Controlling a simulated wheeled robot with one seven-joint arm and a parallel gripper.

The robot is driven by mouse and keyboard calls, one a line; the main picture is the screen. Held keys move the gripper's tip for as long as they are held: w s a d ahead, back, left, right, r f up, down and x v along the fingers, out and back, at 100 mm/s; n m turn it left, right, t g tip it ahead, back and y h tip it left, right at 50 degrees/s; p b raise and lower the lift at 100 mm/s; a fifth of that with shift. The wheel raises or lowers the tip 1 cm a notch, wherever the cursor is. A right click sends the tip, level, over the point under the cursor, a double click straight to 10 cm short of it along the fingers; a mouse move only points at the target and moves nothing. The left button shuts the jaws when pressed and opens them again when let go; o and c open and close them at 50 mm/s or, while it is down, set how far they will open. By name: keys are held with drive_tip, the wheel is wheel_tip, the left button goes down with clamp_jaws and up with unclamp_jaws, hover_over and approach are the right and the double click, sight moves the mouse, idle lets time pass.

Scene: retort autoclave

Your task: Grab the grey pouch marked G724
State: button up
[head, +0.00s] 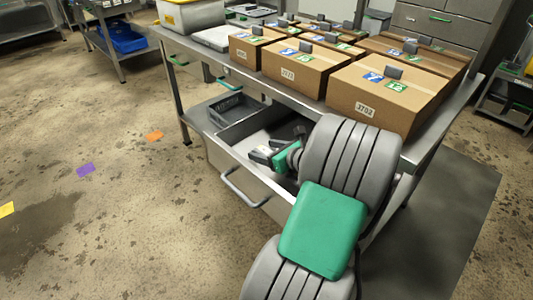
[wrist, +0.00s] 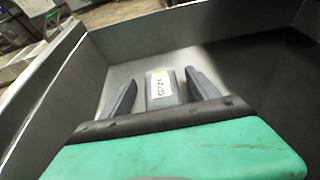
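The grey pouch (wrist: 164,90) lies in the open metal drawer (wrist: 112,52). Its white label appears to read G724, in blurred letters. In the wrist view my gripper (wrist: 161,86) is open, with one finger on each side of the pouch and a gap showing on both sides. In the head view my gripper (head: 277,155) reaches down into the drawer (head: 232,166) under the table. The pouch cannot be made out clearly there.
The metal table (head: 430,128) above the drawer carries several cardboard boxes (head: 372,100) close to my arm. A dark grey crate (head: 237,112) sits on the lower shelf beside the drawer. The drawer walls stand close around my gripper. The floor at left is mostly clear.

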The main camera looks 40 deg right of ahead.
drive_tip(key=c, duration=1.4)
drive_tip(key=shift+o, duration=0.2)
drive_tip(key=shift+r, duration=0.1)
